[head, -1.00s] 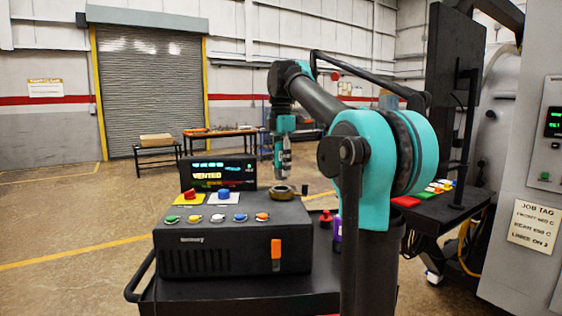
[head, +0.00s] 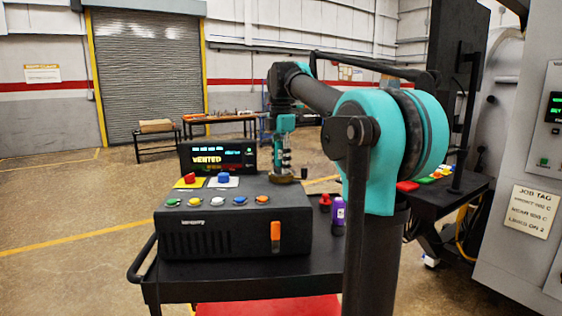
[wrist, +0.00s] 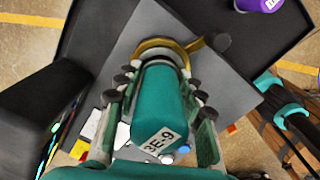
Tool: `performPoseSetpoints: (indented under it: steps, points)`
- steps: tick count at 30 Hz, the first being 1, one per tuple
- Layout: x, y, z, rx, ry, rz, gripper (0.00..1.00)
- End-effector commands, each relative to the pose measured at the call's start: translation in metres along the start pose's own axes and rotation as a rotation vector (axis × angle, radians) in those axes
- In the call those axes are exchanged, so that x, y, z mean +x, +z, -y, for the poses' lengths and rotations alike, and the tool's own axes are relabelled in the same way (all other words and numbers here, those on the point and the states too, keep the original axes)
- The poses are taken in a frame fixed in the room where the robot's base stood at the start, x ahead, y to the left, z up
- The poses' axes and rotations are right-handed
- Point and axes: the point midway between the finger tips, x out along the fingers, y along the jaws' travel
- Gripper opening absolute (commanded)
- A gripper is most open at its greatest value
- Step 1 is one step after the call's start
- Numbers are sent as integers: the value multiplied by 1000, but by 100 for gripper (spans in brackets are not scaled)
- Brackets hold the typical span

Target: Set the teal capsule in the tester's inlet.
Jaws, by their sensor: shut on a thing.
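The teal capsule (wrist: 160,105), labelled 3E-9, is held between the fingers of my gripper (wrist: 158,90) in the wrist view. The tester (head: 235,225) is a dark box with a brass ring inlet on top. The inlet (wrist: 192,46) shows just beyond the capsule's far end in the wrist view. I cannot tell whether the capsule's end is inside the ring or just above it. In the head view my gripper (head: 281,168) points down over the inlet (head: 285,180), which it partly hides; the capsule is hard to make out there.
A display (head: 218,157) reading VENTED stands behind the tester, with red and blue buttons beside it. Several coloured buttons line the tester's top front. A purple container (head: 338,211) and a red knob (head: 325,202) stand on the cart (head: 240,280) to its right.

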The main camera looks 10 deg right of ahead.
Motion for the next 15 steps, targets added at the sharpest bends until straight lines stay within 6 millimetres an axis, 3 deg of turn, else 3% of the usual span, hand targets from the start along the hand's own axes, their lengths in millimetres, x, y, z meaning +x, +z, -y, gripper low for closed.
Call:
performPoseSetpoints:
  steps: [3,15]
  points:
    - [8,-1,1,0,-7,-2,0]
    - [10,-1,3,-1,-10,-3,0]
